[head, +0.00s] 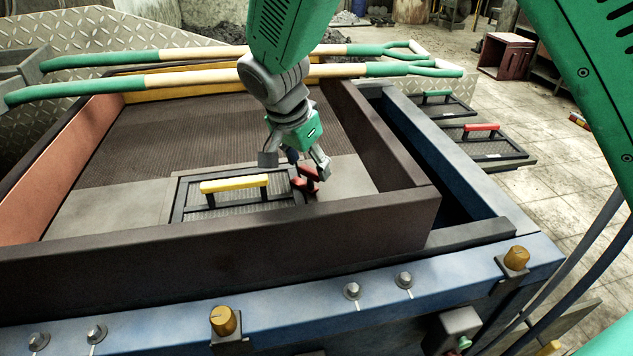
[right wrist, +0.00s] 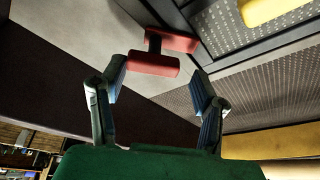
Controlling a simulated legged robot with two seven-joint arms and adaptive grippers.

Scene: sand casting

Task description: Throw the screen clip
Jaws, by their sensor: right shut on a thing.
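The screen clip is a small red piece (head: 306,184) at the right end of a black-framed mesh screen (head: 186,198) with a yellow handle (head: 235,184). My right gripper (head: 298,164) is low over this end of the screen, its fingers on either side of the clip. In the right wrist view the red clip (right wrist: 153,64) shows between the fingertips (right wrist: 157,72), against the screen's dark frame. My left gripper is not in view.
The screen lies inside a dark-walled box (head: 240,240) on a blue bench (head: 140,313). Two green-handled shovels (head: 200,81) lie across its far side. Two more screens, with a green handle (head: 437,94) and a red handle (head: 481,127), lie outside to the right.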

